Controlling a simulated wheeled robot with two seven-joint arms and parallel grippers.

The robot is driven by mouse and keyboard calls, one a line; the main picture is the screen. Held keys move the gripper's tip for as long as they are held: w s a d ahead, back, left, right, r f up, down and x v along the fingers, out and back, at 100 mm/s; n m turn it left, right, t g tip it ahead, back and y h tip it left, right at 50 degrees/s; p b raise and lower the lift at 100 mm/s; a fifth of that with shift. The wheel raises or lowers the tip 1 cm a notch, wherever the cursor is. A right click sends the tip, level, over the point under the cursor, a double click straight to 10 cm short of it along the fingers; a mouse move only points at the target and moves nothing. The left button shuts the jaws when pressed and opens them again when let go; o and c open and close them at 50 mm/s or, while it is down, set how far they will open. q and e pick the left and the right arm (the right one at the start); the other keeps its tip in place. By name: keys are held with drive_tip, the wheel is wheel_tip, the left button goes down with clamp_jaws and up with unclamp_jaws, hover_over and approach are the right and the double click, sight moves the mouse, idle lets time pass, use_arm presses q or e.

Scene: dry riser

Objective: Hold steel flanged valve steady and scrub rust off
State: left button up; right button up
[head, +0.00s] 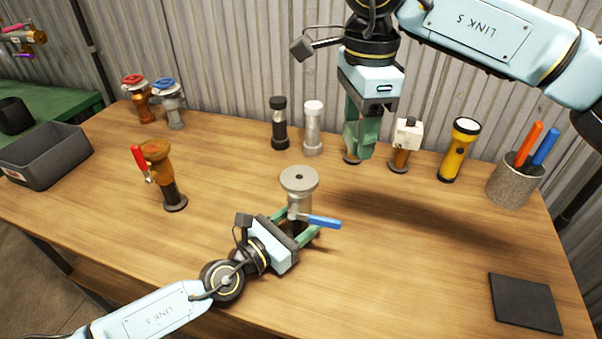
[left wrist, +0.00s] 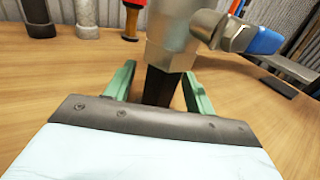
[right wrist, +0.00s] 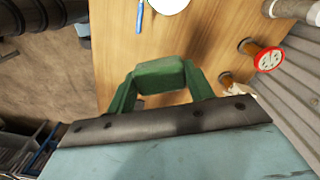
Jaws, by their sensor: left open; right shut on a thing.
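The steel flanged valve (head: 299,180) stands upright near the table's middle, with a round grey flange on top and a blue lever (head: 325,222) pointing right. My left gripper (head: 308,236) is open, its green fingers on either side of the valve's lower body. In the left wrist view the valve's steel body (left wrist: 172,40) rises above a dark lower part between the fingers. I cannot tell whether they touch it. My right gripper (head: 358,140) is shut on a green block, perhaps a scrubbing pad (right wrist: 160,75), held up behind the valve, apart from it.
A rusty valve with a red lever (head: 156,152) stands left. A dark mat (head: 525,302) lies front right; a grey bin (head: 45,158) stands left.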

use_arm(q)
drive_tip(key=v, duration=1.2)
